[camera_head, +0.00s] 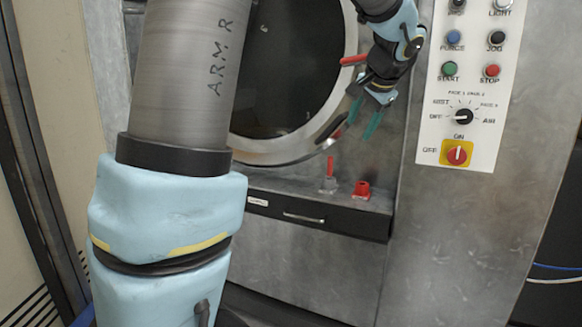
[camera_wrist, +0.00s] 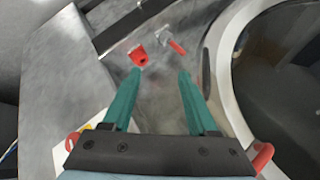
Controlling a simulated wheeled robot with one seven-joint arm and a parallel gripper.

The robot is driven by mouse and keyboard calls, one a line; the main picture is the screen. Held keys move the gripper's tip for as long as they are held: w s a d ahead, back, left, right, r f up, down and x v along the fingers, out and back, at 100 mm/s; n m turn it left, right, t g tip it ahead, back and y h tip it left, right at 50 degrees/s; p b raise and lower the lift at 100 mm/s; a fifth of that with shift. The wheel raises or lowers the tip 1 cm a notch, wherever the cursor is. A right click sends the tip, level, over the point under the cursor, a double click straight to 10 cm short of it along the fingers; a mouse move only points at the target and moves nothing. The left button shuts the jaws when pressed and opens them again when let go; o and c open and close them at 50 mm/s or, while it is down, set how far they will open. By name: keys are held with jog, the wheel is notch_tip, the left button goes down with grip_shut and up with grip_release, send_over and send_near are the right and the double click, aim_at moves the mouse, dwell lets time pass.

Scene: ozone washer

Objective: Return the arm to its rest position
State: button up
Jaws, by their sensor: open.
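My gripper (camera_head: 362,120) is in front of the washer, beside the right edge of its round door. Its two green fingers are apart with nothing between them. In the wrist view my gripper (camera_wrist: 162,80) is open, its fingers pointing toward the ledge below the door. My arm's large grey and pale blue links fill the left of the head view and hide part of the door.
The washer's round door (camera_head: 275,151) has a red handle (camera_head: 353,60). The ledge below bears a red-handled lever (camera_head: 329,178) and a red fitting (camera_head: 362,190). The control panel (camera_head: 467,85) stands right of my gripper, with a red switch (camera_head: 457,153) on yellow.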

jog(key=s+a+f+n+g, duration=0.3)
jog(key=s+a+f+n, duration=0.2)
jog(key=s+a+f, duration=0.4)
jog(key=s+a+f+n+g+h+p, duration=0.1)
jog(key=s+a+f+n+g, duration=0.2)
jog(key=s+a+f, duration=0.6)
jog(key=a+f+n, duration=0.2)
jog(key=a+f, duration=0.1)
jog(key=a, duration=0.2)
jog(key=shift+a, duration=0.25)
jog(key=shift+o, duration=0.2)
jog(key=shift+w+f, duration=0.1)
